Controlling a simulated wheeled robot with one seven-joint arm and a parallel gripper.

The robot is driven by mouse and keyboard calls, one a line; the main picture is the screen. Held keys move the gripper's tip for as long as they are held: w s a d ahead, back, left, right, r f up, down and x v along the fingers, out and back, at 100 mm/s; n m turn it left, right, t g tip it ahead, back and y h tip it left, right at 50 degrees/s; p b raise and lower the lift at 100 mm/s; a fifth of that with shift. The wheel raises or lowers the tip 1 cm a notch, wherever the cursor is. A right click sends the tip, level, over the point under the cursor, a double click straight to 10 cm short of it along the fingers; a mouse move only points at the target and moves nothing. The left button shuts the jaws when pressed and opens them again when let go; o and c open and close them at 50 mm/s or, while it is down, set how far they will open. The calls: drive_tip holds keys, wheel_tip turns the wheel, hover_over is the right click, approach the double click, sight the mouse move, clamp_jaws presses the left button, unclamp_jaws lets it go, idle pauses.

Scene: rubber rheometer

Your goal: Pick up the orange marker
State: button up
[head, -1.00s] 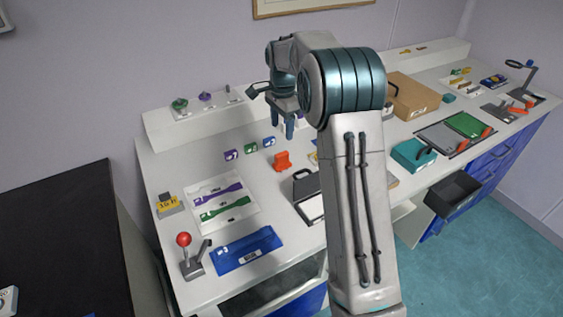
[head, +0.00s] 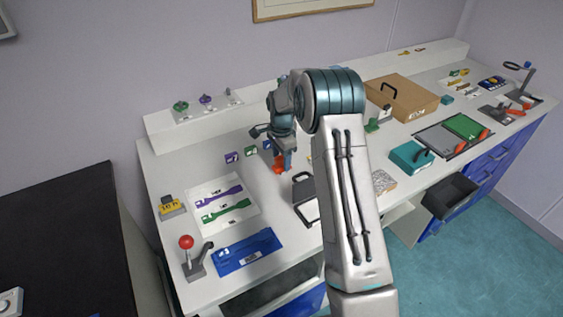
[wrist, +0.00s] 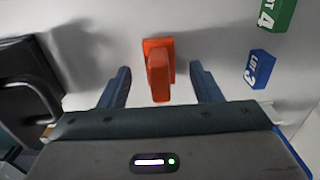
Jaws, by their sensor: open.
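The orange marker (wrist: 158,75) stands upright on the white bench and has a wider base plate. In the wrist view it lies between the two fingers of my gripper (wrist: 161,85), with a gap on each side. The fingers are open and do not touch it. In the head view my gripper (head: 282,162) points down at the orange marker (head: 279,169), which is partly hidden by the fingers.
A blue lot block (wrist: 259,68) and a green lot block (wrist: 277,14) stand to the right in the wrist view. A black-handled case (head: 305,190) lies close to the marker. A white sheet with purple and green pieces (head: 243,222) lies to the left.

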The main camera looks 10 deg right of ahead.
drive_tip(key=shift+f, duration=1.2)
drive_tip(key=c, duration=1.1)
drive_tip(key=shift+w+r, duration=0.1)
drive_tip(key=shift+r, duration=0.4)
drive_tip(key=r, duration=0.1)
drive_tip(key=r+b, duration=0.1)
drive_tip(key=d+r, duration=0.1)
drive_tip(key=shift+s+r+b, duration=0.25)
drive_tip(key=shift+r+b, duration=0.05)
drive_tip(key=s+d+r, duration=0.1)
drive_tip(key=d+r, duration=0.1)
drive_tip(key=d, duration=0.1)
drive_tip(key=s+d+r+b, duration=0.1)
drive_tip(key=s+d+r, duration=0.1)
drive_tip(key=d, duration=0.1)
drive_tip(key=s+d+r+b, duration=0.1)
drive_tip(key=s+d+r, duration=0.1)
drive_tip(key=d, duration=0.1)
drive_tip(key=shift+d+r, duration=0.25)
drive_tip(key=shift+d, duration=0.05)
